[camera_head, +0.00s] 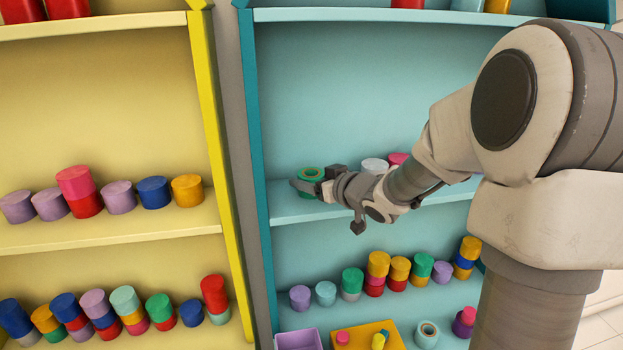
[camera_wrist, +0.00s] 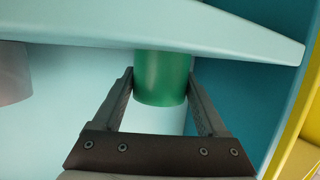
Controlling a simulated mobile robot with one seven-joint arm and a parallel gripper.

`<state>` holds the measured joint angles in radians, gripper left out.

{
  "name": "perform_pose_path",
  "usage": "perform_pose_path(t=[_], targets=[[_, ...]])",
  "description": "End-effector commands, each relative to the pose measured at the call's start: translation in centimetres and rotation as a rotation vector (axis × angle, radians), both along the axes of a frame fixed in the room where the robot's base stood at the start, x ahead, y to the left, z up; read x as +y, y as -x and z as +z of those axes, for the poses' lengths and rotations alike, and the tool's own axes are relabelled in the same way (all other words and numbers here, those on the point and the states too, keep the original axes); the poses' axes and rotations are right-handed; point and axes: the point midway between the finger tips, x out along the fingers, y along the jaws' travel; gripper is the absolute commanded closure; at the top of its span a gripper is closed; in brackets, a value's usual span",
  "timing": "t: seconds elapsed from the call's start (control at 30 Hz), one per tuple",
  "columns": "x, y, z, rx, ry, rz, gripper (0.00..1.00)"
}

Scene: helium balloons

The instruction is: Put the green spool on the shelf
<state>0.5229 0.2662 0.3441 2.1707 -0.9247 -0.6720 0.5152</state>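In the wrist view the green spool (camera_wrist: 162,78) fills the space between my fingertips (camera_wrist: 161,80), one finger against each side. The pale shelf edge (camera_wrist: 230,35) meets one end of the spool there, so I cannot tell whether the spool rests on the board.
A whitish cylinder (camera_head: 374,165) and a pink one (camera_head: 398,158) stand on the same shelf, right of my gripper. The blue side panel (camera_head: 256,150) is close on the left. Lower down are many coloured cylinders, a purple box (camera_head: 298,341) and a teal spool (camera_head: 426,334).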

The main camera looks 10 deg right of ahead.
Motion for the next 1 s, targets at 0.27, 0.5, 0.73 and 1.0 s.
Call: perform_pose_path(t=[0.27, 0.5, 0.73, 1.0], targets=[[0.0, 0.0, 0.0, 0.0, 0.0, 0.0, 0.05], [-0.2, 0.3, 0.7, -0.001, 0.002, -0.001, 0.05], [-1.8, 3.9, 2.0, -0.003, 0.005, -0.004, 0.05], [-3.6, 8.5, 3.5, -0.002, 0.002, -0.002, 0.05]])
